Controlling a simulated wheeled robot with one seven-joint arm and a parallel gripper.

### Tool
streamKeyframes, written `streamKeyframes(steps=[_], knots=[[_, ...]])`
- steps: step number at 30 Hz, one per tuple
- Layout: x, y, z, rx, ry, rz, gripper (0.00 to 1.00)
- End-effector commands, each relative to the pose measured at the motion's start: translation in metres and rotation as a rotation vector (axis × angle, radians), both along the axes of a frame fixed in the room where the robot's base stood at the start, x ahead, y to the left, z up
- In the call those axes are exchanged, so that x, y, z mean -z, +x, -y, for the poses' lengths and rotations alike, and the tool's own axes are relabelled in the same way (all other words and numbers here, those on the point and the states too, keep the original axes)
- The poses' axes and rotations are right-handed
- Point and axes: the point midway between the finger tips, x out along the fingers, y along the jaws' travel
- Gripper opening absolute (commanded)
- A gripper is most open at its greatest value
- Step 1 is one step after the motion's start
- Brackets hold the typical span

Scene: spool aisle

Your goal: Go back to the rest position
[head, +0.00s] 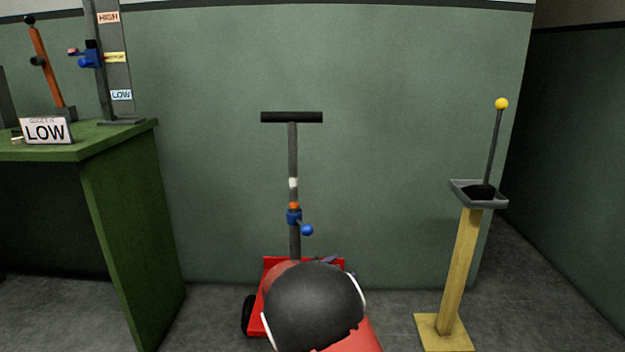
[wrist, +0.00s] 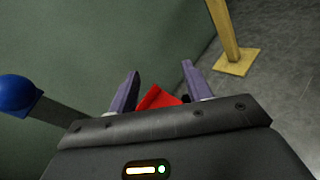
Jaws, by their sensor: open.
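My gripper (wrist: 160,75) is open, with its two purple fingers apart in the wrist view. A red piece (wrist: 160,97), which looks like part of the red cart, shows behind and between them; nothing is seen gripped. In the head view my dark rounded arm part covers the middle of the red cart (head: 275,267), and only a bit of a purple finger shows behind it. A grey post with a black T-handle (head: 291,117) rises from the cart. It carries an orange ring (head: 294,205) and a blue clamp with a ball knob (head: 307,230). A blue knob (wrist: 18,96) is left of my gripper in the wrist view.
A green bench (head: 130,220) stands at left with a LOW sign (head: 45,131), an orange lever (head: 47,67) and a HIGH-to-LOW scale post (head: 110,55). A yellow stand (head: 460,270) with a yellow-tipped lever (head: 494,140) is at right. A green wall closes the back.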

Motion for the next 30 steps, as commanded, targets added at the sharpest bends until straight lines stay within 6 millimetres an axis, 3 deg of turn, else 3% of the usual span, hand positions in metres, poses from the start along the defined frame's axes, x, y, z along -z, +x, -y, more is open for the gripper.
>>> streamKeyframes(steps=[1,6,12,16,21,25,30], knots=[[-0.025,-0.018,0.033,0.104,0.118,0.019,0.49],[-0.063,-0.091,0.107,0.413,0.496,0.073,0.49],[-0.093,-0.189,0.149,0.726,0.931,0.155,0.49],[-0.108,-0.251,0.152,0.895,1.206,0.217,0.49],[-0.124,-0.323,0.136,1.074,1.559,0.303,0.49],[-0.132,-0.363,0.116,1.167,1.789,0.361,0.49],[-0.137,-0.391,0.096,1.228,1.973,0.403,0.49]])
